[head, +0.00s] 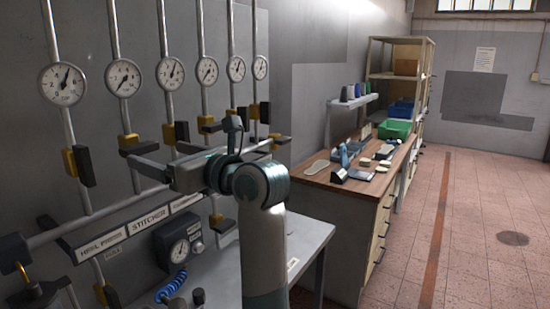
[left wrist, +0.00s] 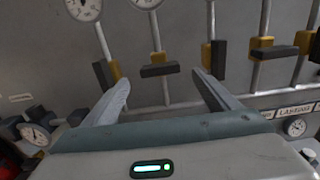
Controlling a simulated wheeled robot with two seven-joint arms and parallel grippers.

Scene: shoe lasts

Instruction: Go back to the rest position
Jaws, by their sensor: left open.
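My left gripper (head: 206,152) is raised in front of the wall of pipes and gauges in the head view, its arm coming up from the bottom middle. In the left wrist view its two fingers (left wrist: 160,82) stand wide apart with nothing between them. Behind the fingers are pipes and valves with yellow bodies and dark handles. I cannot tell the exact gap to the valves, and no contact is clear. My right gripper is in neither view.
Round gauges (head: 124,78) line the wall above valves (head: 77,166). A labelled rail (head: 149,222) and a boxed gauge (head: 178,247) sit low. A wooden-topped workbench (head: 335,181) with a green bin (head: 394,129) stands right. The tiled floor (head: 480,215) farther right is clear.

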